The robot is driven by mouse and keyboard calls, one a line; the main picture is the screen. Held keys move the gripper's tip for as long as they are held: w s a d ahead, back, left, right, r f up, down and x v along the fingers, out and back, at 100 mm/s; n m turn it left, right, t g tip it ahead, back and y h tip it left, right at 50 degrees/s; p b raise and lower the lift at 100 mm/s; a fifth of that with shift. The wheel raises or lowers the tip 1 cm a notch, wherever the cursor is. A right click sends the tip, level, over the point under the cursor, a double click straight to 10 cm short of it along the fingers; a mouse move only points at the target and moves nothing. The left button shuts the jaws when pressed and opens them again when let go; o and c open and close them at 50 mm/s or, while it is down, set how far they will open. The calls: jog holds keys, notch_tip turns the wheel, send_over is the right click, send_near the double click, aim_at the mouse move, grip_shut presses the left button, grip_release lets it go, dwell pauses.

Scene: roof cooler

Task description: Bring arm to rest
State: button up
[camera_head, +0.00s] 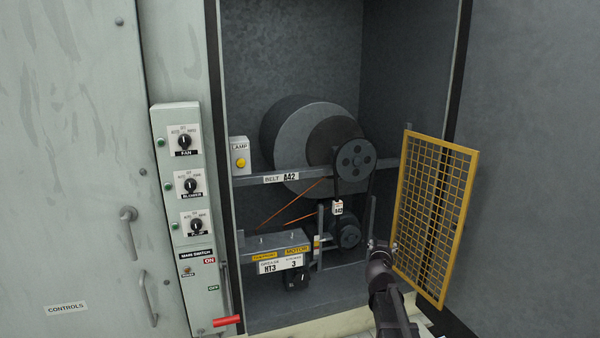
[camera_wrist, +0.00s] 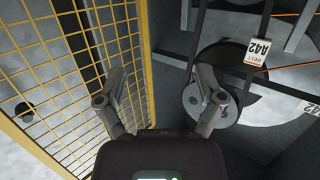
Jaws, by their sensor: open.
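My gripper (camera_head: 381,246) is in front of the lower right of the open cooler cabinet, close to the yellow mesh guard (camera_head: 436,215). In the wrist view its two fingers (camera_wrist: 160,92) are spread apart with nothing between them. The yellow mesh guard (camera_wrist: 70,75) fills the left of that view, and I cannot tell whether the left finger touches it. My arm comes up from the bottom edge of the head view.
A large pulley (camera_head: 356,160) and a lower pulley (camera_head: 349,235) sit inside the cabinet, with an A42 tag (camera_head: 338,208) between them. A control panel (camera_head: 190,150) with several knobs and a red-handled main switch (camera_head: 227,321) stands left of the opening.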

jog(key=s+f+g+b, duration=0.1)
jog(key=s+f+g, duration=0.7)
jog(key=s+f, duration=0.5)
jog(key=s+a+f+n+g+y, duration=0.1)
jog(key=s+a+g, duration=0.1)
jog(key=s, duration=0.4)
jog(key=s+a+f+n+g+y+b, duration=0.1)
jog(key=s+a+f+g+y, duration=0.1)
jog(key=s+a+g, duration=0.1)
jog(key=s+a+f+n+g+y, duration=0.1)
jog(key=s+a, duration=0.3)
jog(key=s, duration=0.4)
jog(key=shift+s+a+f+g+y, duration=0.35)
jog(key=shift+f+g+y, duration=0.25)
jog(key=shift+g, duration=0.1)
jog(key=shift+w, duration=0.1)
